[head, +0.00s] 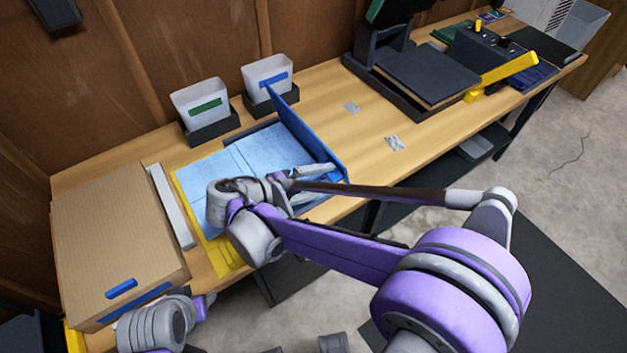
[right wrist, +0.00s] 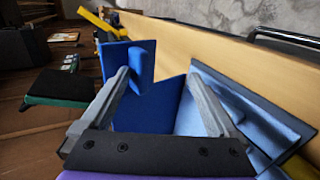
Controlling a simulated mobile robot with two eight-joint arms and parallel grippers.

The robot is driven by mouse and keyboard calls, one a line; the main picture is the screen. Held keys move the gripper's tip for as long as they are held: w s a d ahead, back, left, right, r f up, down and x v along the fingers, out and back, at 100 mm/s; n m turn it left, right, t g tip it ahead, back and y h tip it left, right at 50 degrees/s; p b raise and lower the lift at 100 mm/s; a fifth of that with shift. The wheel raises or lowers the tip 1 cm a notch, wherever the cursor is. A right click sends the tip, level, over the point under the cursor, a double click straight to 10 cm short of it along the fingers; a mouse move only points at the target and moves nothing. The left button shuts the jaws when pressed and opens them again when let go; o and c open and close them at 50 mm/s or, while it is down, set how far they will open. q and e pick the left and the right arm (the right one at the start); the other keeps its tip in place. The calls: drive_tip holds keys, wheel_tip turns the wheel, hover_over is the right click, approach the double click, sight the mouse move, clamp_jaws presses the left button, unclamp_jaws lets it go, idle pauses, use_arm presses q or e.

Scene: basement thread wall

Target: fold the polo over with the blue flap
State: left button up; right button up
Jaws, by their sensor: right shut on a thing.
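The light blue polo (head: 232,167) lies on the folding board over a yellow sheet (head: 188,197) on the bench. The blue flap (head: 311,142) stands raised along the right side of the polo, tilted up from the bench. In the right wrist view, the blue flap (right wrist: 168,108) and its small tab (right wrist: 141,62) show by my fingers. My right gripper (head: 315,172) is at the flap's near end, shut on it. The polo also shows in the right wrist view (right wrist: 240,110). My left arm shows at the lower left; its gripper fingers do not show.
A large cardboard box (head: 112,238) and a grey bar (head: 171,205) lie left of the polo. Two white bins (head: 201,104) with green and blue labels stand behind it. A dark press-like machine (head: 415,75) with a yellow handle stands right. Bench between is mostly clear.

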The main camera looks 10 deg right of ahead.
drive_tip(key=shift+o, duration=0.4)
drive_tip(key=shift+d+f, duration=0.25)
drive_tip(key=shift+f, duration=0.1)
drive_tip(key=shift+s+a, duration=0.1)
drive_tip(key=shift+a, duration=0.1)
drive_tip(key=shift+c, duration=0.5)
drive_tip(key=shift+r, duration=0.1)
drive_tip(key=v, duration=1.1)
drive_tip(key=shift+r, duration=0.25)
